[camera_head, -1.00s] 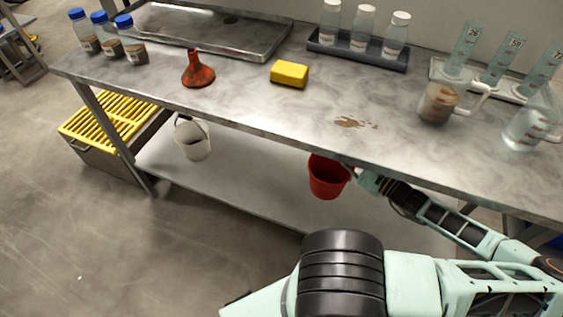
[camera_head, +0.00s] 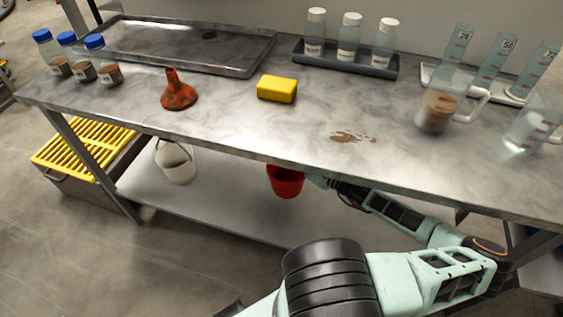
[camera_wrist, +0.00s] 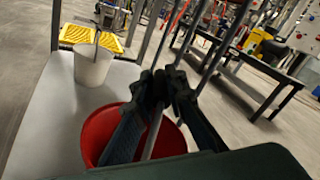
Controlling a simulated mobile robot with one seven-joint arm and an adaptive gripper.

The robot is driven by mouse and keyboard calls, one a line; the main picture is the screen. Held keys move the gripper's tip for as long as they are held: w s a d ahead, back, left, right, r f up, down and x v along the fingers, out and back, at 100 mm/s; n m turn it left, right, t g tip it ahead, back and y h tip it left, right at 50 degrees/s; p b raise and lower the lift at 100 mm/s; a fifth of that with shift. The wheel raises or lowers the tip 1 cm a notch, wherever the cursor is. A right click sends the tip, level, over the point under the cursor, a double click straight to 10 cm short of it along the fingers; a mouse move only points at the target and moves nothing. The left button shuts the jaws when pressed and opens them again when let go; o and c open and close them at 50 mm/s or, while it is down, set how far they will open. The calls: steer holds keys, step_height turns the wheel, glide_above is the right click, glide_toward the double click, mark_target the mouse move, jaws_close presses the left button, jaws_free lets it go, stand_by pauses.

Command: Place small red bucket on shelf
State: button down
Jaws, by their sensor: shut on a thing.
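The small red bucket (camera_head: 285,181) is under the tabletop, over the lower shelf (camera_head: 225,212); the table edge hides its upper part. My gripper (camera_wrist: 160,92) is shut above the bucket's opening in the wrist view, where the bucket's rim (camera_wrist: 98,130) shows around the fingers. A thin metal bar, likely the handle, passes between the fingers. In the head view the gripper is at the bucket's right side, partly hidden by the tabletop. I cannot tell whether the bucket touches the shelf.
A white bucket (camera_head: 175,160) stands on the lower shelf to the left. A yellow grate (camera_head: 80,147) is beyond the shelf's left end. The tabletop (camera_head: 230,115) above holds a funnel (camera_head: 179,92), a sponge (camera_head: 277,88) and glassware. The shelf between the buckets is clear.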

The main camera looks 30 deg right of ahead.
step_height(320, 180, down, 6)
steer(key=w+a+b, duration=0.1)
steer(key=w, duration=0.2)
steer(key=shift+f+b, duration=0.25)
steer(key=shift+b, duration=0.15)
steer(key=shift+f, duration=0.1)
steer(key=c, duration=1.9)
jaws_free()
steer(key=shift+c, duration=0.2)
